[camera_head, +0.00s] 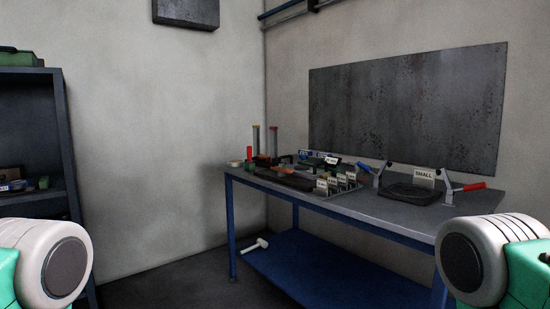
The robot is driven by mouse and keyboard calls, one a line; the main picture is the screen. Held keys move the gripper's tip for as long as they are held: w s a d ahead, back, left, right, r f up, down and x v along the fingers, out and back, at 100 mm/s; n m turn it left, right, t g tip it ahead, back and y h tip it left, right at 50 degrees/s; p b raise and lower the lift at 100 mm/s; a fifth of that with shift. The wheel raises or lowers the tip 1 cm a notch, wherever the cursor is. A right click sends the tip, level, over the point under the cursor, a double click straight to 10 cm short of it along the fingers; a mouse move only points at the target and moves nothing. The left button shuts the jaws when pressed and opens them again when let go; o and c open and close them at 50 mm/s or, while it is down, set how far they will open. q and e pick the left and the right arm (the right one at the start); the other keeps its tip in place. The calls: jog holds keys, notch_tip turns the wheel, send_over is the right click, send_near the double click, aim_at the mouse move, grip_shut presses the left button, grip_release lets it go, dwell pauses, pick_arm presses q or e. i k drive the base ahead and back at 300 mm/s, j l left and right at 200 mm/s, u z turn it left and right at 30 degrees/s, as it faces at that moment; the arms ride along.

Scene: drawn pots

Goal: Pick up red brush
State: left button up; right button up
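I cannot clearly make out a red brush. A small upright red item (249,154) stands at the left end of the workbench (400,217); it is too small to tell whether it is the brush. A red handle (474,187) belongs to a lever device at the right end of the bench. Neither of my grippers shows. Only rounded white and green parts of my arms fill the lower left and lower right corners, apart from the bench items.
Labelled small holders (337,182) and dark trays crowd the bench's left half. A "SMALL" sign (424,174) stands at the right. A white mallet (255,245) lies low near the blue lower shelf (330,275). A dark shelf unit (38,120) stands left. Floor between is clear.

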aim_at(249, 149)
jog(key=i+j+z, duration=0.15)
jog(key=i+j, duration=0.55)
jog(key=i+j+z, duration=0.1)
jog(key=i+j, duration=0.6)
jog(key=j, duration=0.2)
jog(key=i+z, duration=0.1)
jog(key=z, duration=0.3)
jog(key=j+z, duration=0.15)
jog(key=z, duration=0.2)
jog(key=i+j+z, duration=0.1)
jog(key=z, duration=0.3)
jog(key=j+z, duration=0.1)
jog(key=z, duration=0.3)
jog(key=i+j, duration=0.05)
